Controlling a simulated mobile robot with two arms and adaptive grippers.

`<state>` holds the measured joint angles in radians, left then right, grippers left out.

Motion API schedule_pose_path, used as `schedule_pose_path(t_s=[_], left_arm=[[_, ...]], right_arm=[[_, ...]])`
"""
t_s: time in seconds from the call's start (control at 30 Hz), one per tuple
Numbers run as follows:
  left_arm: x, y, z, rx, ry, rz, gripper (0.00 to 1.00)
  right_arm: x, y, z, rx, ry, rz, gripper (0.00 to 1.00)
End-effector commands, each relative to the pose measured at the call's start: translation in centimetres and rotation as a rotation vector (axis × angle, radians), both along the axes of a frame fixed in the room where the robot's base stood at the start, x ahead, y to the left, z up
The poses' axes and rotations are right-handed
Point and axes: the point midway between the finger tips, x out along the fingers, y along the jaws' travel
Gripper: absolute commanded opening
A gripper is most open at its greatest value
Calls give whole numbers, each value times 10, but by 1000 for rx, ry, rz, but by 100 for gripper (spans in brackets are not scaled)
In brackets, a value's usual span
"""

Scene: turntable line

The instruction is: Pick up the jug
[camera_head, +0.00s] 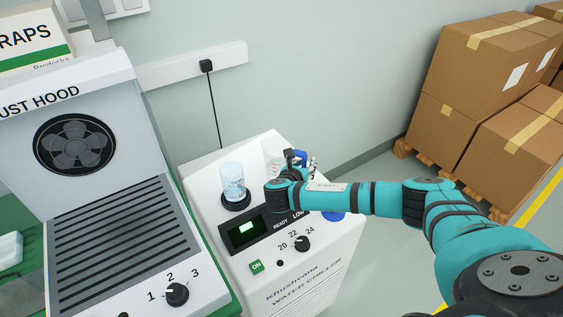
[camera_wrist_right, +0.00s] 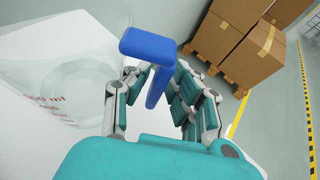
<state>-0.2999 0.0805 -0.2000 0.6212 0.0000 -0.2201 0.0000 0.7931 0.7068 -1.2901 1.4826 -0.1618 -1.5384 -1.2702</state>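The clear jug with a blue handle (camera_head: 301,156) stands on the white chiller top, partly hidden behind my right gripper (camera_head: 296,168). In the right wrist view its clear body with red markings (camera_wrist_right: 75,92) is at left, and its blue handle (camera_wrist_right: 150,47) projects towards the camera. My right gripper (camera_wrist_right: 155,95) has its fingers on either side of the handle. They look apart, with no clear contact on the handle. My left gripper is not in view.
A clear beaker (camera_head: 233,182) stands on a dark round pad on the water chiller (camera_head: 310,270), left of my right gripper. A dust hood (camera_head: 95,200) is at left. Stacked cardboard boxes (camera_head: 490,60) stand on a pallet at right. The wall is close behind the chiller.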

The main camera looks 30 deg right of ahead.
Motion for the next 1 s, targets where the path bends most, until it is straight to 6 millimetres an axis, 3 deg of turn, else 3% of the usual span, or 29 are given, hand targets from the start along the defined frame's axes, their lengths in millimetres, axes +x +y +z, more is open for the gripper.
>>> schedule_pose_path(t_s=[0.23,0.4,1.0], left_arm=[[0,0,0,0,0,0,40],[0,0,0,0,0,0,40],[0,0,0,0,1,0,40]], right_arm=[[1,-1,-1,1,0,2,23],[1,-1,-1,1,0,1,0],[2,-1,0,1,-3,1,0]])
